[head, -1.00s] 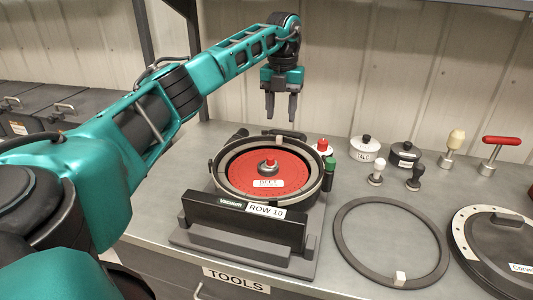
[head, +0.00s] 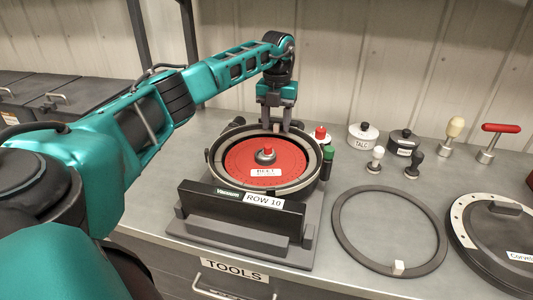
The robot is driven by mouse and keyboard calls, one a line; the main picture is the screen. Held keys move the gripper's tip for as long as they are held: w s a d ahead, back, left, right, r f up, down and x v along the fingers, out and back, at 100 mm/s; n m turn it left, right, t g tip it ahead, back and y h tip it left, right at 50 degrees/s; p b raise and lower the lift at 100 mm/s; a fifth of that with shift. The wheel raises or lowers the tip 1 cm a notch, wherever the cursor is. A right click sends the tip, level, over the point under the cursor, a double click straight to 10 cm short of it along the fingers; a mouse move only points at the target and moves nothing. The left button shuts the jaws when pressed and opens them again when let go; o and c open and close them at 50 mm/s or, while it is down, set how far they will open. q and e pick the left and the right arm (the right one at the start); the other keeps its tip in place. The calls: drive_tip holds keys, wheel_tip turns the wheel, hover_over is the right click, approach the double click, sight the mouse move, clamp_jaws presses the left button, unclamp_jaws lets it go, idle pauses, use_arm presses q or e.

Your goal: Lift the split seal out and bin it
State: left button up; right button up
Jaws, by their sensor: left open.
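The seed meter housing (head: 211,170) sits on its dark stand, open at the top, with a red disc (head: 240,165) labelled BEET inside. A dark seal ring (head: 316,165) appears to run around the disc inside the rim. I cannot make out a split in it. A small grey tab shows at its far side between my fingers. My left gripper (head: 277,126) is open and points down at the far rim, its fingers either side of that tab. Contact cannot be told. My right gripper is not in view. No bin shows.
A loose dark ring (head: 336,230) with a pale tab (head: 398,267) lies flat on the bench to the right. A round dark cover (head: 490,245) lies at far right. The TALC pot (head: 362,137), a dark pot (head: 403,142) and several handled tools stand behind.

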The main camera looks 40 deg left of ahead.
use_arm(q)
drive_tip(key=shift+c, duration=0.2)
clamp_jaws()
drive_tip(key=shift+r, duration=0.15)
drive_tip(key=shift+r, duration=0.25)
wheel_tip(320, 180, up, 6)
drive_tip(key=shift+r, duration=0.25)
drive_tip(key=s+d+b, duration=0.1)
drive_tip(key=s+d, duration=0.3)
drive_tip(key=s, duration=0.4)
drive_tip(key=s+d+b, duration=0.2)
drive_tip(key=s+d, duration=0.2)
drive_tip(key=s, duration=0.3)
drive_tip(key=shift+s+d+f, duration=0.15)
drive_tip(key=shift+s+d, duration=0.2)
drive_tip(key=shift+s, duration=0.05)
